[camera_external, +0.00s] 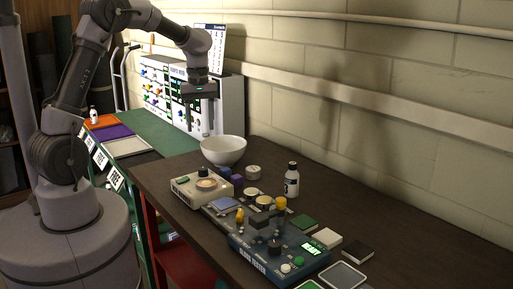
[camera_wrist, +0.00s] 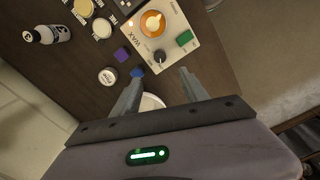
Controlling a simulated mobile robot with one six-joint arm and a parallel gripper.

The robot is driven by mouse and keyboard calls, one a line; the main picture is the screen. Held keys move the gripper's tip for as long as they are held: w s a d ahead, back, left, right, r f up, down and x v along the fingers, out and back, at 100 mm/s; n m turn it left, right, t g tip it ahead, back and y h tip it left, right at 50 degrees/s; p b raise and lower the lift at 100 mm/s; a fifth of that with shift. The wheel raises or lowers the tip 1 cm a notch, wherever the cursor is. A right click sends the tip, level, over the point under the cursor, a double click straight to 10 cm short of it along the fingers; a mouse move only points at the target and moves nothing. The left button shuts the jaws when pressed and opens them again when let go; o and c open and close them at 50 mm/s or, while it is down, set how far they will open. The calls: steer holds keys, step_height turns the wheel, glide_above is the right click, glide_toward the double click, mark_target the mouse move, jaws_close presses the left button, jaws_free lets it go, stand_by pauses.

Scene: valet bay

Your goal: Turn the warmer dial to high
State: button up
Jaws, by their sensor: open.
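The wax warmer is a cream box (camera_external: 187,189) on the dark bench, with an orange-topped round pot. In the wrist view the warmer (camera_wrist: 176,27) shows the word WAX, a black dial (camera_wrist: 160,57) and a green block or switch (camera_wrist: 184,38). The dial shows as a dark knob (camera_external: 203,172) in the external view; its setting is too small to read. My gripper (camera_external: 206,130) is open and empty, raised above the bench near the white bowl. In the wrist view my gripper's fingertips (camera_wrist: 161,76) are spread just below the dial in the picture, apart from it.
The white bowl (camera_external: 223,150) stands behind the warmer. A blue control box (camera_external: 262,262) stands in front.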

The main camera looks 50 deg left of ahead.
mark_target(203, 168)
step_height(203, 168, down, 15)
steer(key=b, duration=0.5)
steer(key=shift+s+f, duration=0.1)
steer(key=shift+f, duration=0.1)
steer(key=shift+c, duration=0.2)
jaws_close()
